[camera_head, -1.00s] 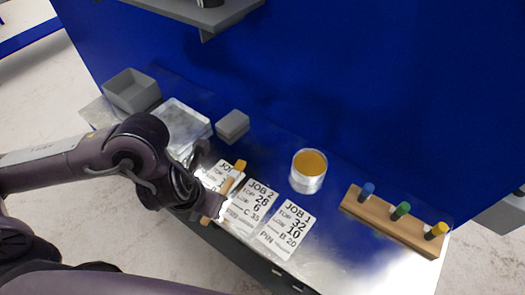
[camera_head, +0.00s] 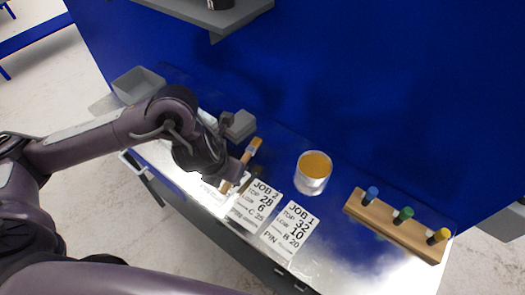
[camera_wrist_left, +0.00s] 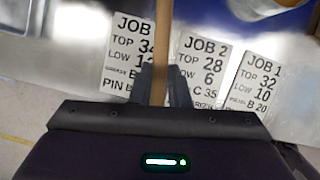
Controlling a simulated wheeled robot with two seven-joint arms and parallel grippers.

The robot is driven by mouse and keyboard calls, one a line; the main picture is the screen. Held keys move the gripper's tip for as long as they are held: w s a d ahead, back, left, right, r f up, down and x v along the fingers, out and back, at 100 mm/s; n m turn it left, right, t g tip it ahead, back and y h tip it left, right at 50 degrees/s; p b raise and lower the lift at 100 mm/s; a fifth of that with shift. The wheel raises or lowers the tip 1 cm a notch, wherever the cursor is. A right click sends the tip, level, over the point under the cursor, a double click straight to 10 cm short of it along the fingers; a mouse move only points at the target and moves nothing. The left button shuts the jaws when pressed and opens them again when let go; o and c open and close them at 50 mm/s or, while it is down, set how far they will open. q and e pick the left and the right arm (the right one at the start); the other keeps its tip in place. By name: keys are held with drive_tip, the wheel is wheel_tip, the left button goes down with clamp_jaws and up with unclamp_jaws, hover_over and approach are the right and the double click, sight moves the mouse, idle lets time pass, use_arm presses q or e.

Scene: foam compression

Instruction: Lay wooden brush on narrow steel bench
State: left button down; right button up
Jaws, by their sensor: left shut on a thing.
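The wooden brush (camera_head: 247,157) has a tan handle and a yellow-orange end. My left gripper (camera_head: 232,182) is shut on its handle; the brush slants up to the right in the head view. In the left wrist view, the handle (camera_wrist_left: 162,45) runs straight away between the two fingertips of my left gripper (camera_wrist_left: 163,88). The narrow steel bench (camera_head: 345,238) is shiny and stands along a blue panel. The gap between brush and bench is hard to judge. My right gripper is out of view.
White job cards (camera_head: 291,229) lie on the bench near the gripper. A can with an orange top (camera_head: 313,178), a wooden rack with coloured pegs (camera_head: 392,224), a grey block (camera_head: 239,126) and a grey bin (camera_head: 139,83) stand around. Bare bench shows at front right.

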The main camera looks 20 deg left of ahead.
use_arm(q)
hover_over(264, 159)
drive_tip(key=s, duration=0.2)
drive_tip(key=shift+w+a+f, duration=0.1)
drive_tip(key=shift+a+f, duration=0.05)
drive_tip(key=shift+f, duration=0.8)
wheel_tip(264, 159, down, 3)
drive_tip(key=shift+a+f, duration=0.1)
drive_tip(key=shift+f+p, duration=0.35)
drive_tip(key=shift+p, duration=0.15)
drive_tip(key=shift+f, duration=0.4)
drive_tip(key=c, duration=1.8)
unclamp_jaws()
drive_tip(key=shift+f, duration=0.1)
drive_tip(key=o, duration=0.4)
drive_tip(key=shift+w, duration=0.15)
